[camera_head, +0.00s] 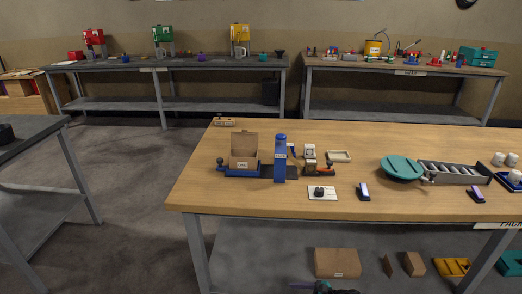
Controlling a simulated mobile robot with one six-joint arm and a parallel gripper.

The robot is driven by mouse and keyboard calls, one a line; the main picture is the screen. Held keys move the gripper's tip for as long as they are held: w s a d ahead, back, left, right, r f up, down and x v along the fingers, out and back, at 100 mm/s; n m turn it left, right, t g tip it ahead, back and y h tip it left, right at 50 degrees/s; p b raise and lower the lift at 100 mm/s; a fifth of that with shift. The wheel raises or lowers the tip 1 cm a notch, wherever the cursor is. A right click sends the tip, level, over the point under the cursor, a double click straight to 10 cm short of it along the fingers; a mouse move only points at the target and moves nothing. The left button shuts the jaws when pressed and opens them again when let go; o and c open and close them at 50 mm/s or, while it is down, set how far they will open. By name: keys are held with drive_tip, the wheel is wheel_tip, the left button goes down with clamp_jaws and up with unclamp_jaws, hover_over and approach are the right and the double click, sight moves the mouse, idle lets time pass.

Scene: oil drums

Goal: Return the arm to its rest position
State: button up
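A dark piece at the bottom edge, in front of the wooden workbench, looks like part of my gripper (323,288). It is cut off by the picture edge, and its fingers cannot be made out. A thin purple and green piece shows just left of it. It is low, below the bench top (270,197), and apart from everything on it. No object is visibly held.
The bench top carries an open cardboard box (244,151), a blue bottle-shaped device (280,158), a teal disc (402,167) and a grey rack (453,173). A carton (337,262) and yellow bin (453,267) sit below. Floor at left is clear.

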drive_tip(key=s+a+f+n+g+h+p, duration=0.1)
drive_tip(key=s+a+n+g+h+p, duration=0.2)
drive_tip(key=s+n, duration=0.5)
drive_tip(key=s+a+f+n+g+h+p, duration=0.1)
drive_tip(key=s+a+f+n+g+p, duration=0.3)
drive_tip(key=s, duration=0.9)
drive_tip(key=s+d+r+n+g+h, duration=0.1)
drive_tip(key=s+d+n+g+h, duration=0.2)
drive_tip(key=s+d+n+h, duration=0.3)
drive_tip(key=s+d+n, duration=0.2)
drive_tip(key=d+n, duration=0.2)
drive_tip(key=d, duration=0.2)
drive_tip(key=shift+r+n+g+h+b, duration=0.3)
drive_tip(key=shift+r+g, duration=0.1)
drive_tip(key=shift+a, duration=0.1)
